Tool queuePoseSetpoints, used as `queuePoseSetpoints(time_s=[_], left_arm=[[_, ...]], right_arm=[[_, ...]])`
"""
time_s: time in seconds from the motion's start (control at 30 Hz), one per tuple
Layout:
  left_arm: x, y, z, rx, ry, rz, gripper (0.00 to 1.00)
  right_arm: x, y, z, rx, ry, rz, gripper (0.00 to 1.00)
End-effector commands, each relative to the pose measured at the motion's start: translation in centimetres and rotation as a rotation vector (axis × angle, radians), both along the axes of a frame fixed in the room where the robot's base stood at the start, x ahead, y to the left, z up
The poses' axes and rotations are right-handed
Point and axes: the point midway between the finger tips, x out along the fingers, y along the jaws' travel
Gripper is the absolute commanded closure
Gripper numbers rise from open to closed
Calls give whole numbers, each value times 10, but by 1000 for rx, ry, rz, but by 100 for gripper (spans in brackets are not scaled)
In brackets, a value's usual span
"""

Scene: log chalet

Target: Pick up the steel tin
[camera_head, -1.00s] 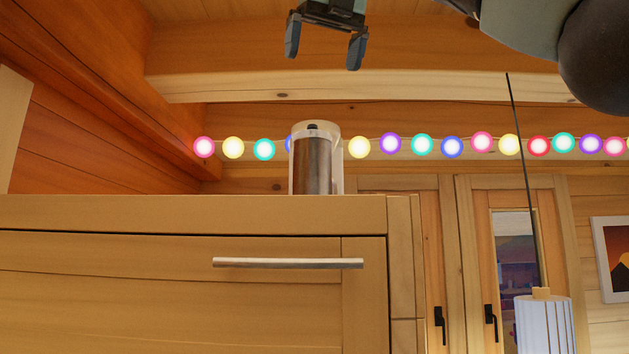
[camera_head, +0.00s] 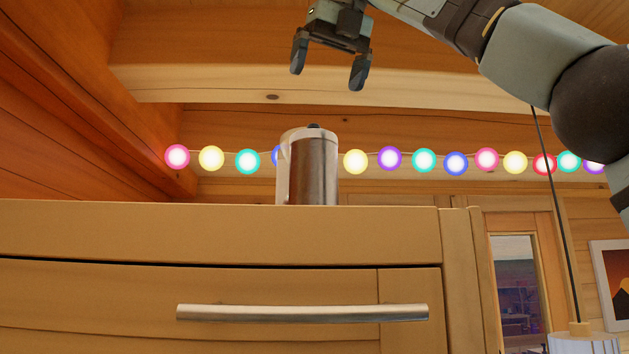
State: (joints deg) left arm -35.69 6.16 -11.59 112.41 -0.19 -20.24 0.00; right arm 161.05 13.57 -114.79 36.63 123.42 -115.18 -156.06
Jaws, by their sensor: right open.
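The steel tin (camera_head: 316,172) is a shiny upright cylinder with a dark knob on top. It stands near the front edge of the wooden cabinet top (camera_head: 200,230), and a pale or clear container shows just beside or behind its left side. My right gripper (camera_head: 328,78) is open and empty, fingers pointing down, above the tin and apart from it. The tin's base is partly hidden by the cabinet's edge. My left gripper is not in view.
A metal drawer handle (camera_head: 302,313) sticks out from the cabinet front. A string of coloured lights (camera_head: 424,160) hangs behind the tin. A pendant lamp (camera_head: 584,343) hangs on a dark cord at the right. A picture (camera_head: 610,283) hangs at the right.

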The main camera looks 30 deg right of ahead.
Motion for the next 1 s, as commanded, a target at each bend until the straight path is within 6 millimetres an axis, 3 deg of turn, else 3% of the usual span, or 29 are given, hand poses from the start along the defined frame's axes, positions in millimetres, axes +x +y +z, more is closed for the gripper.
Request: queuePoseSetpoints(time_s=[0.37,0.63,1.0], left_arm=[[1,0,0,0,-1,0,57],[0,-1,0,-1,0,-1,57],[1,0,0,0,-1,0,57]], right_arm=[[25,-2,-43,0,-1,4,0],[34,-2,-58,1,-5,2,0],[58,-3,-93,2,-6,0,0]])
